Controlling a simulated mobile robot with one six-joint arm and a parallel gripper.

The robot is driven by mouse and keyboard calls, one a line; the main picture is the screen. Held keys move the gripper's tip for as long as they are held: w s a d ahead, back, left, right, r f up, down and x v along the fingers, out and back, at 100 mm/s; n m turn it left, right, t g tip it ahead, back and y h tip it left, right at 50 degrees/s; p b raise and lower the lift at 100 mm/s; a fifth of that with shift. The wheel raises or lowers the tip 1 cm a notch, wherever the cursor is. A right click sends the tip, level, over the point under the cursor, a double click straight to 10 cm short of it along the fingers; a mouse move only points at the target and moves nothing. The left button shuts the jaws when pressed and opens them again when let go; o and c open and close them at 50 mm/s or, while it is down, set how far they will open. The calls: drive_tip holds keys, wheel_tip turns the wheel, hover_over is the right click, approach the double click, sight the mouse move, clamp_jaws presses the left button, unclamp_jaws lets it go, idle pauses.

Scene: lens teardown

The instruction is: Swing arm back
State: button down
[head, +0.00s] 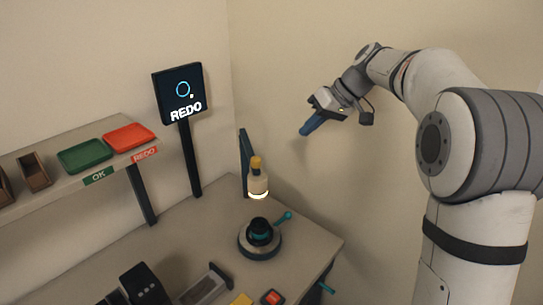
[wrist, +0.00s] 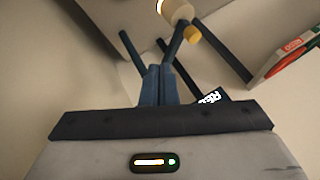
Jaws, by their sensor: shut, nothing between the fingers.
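My gripper (head: 308,127) is raised in the air near the wall, with its blue fingers pressed together and nothing between them. In the wrist view the shut fingers (wrist: 160,84) stand upright in the middle. A round dark fixture (head: 260,239) with a teal-knobbed lever (head: 283,219) sits on the bench, well below and left of my gripper. Above it a cream lamp head (head: 258,183) with a yellow knob is lit underneath, beside a dark blue post (head: 245,160). The lamp head also shows in the wrist view (wrist: 175,10). My gripper touches none of these.
A dark sign (head: 178,92) reading REDO stands on a post behind the bench (head: 190,238). A shelf at left holds a green tray (head: 84,155) and a red tray (head: 128,137). Dark blocks and a red-topped item (head: 272,297) lie at the bench front. Air around my gripper is free.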

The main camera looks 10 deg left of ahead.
drive_tip(key=s+a+f+p, duration=0.2)
drive_tip(key=a+f, duration=0.6)
drive_tip(key=a, duration=0.1)
drive_tip(key=shift+a, duration=0.15)
drive_tip(key=shift+s, duration=0.1)
idle(0.5)
